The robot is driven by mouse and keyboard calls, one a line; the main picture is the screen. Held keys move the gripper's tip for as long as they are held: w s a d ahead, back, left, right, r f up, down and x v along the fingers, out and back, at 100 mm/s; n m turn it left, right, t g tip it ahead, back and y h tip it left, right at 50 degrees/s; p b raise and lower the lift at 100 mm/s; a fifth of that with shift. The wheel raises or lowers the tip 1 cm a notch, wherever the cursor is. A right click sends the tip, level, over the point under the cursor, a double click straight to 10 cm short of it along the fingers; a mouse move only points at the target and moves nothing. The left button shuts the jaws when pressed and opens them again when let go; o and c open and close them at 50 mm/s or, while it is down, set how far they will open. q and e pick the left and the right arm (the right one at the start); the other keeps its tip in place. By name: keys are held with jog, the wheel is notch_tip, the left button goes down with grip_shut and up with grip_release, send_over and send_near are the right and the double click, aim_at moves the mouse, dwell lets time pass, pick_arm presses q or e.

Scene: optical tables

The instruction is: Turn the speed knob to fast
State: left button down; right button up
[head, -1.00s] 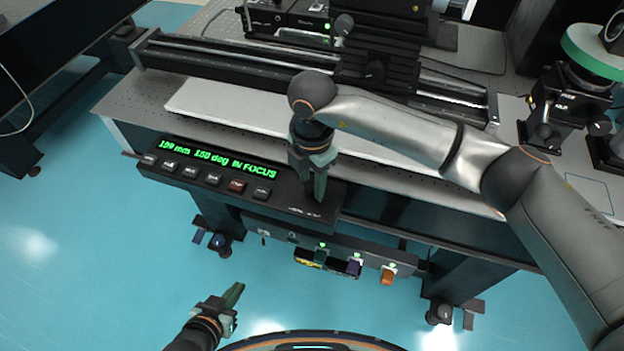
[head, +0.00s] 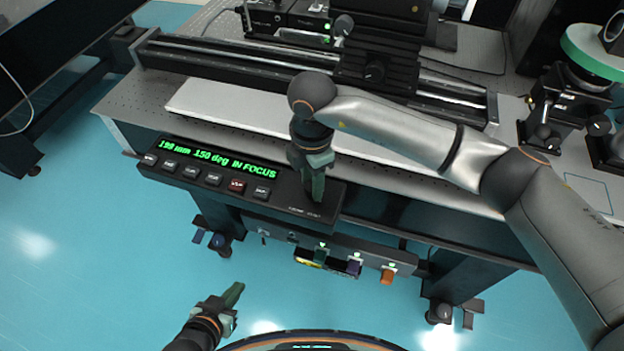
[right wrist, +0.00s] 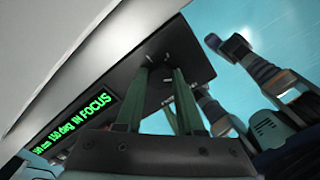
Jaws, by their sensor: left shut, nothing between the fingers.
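The control panel (head: 222,190) is a black box on the table's front edge, with a green lit display (head: 217,160) and a row of buttons. My right gripper (head: 316,198) points down onto the panel's right end, its fingertips at the surface. The speed knob cannot be made out; my fingers cover that spot. In the right wrist view, the fingers (right wrist: 165,72) stand a little apart over the black panel face (right wrist: 195,65), and I cannot tell whether a knob is between them. My left gripper (head: 238,288) is shut and empty, low in front of the table.
A long rail stage (head: 220,62) runs along the table behind the panel, with a pale slab (head: 240,112) before it. Below the panel hangs a strip with colored switches (head: 355,266). Optics stand at the right (head: 555,110). The floor in front is clear.

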jog(key=o, duration=0.4)
jog(key=shift+o, duration=0.2)
notch_tip(320, 180, up, 13)
jog(key=b, duration=0.1)
jog(key=shift+f, duration=0.2)
dwell(0.4)
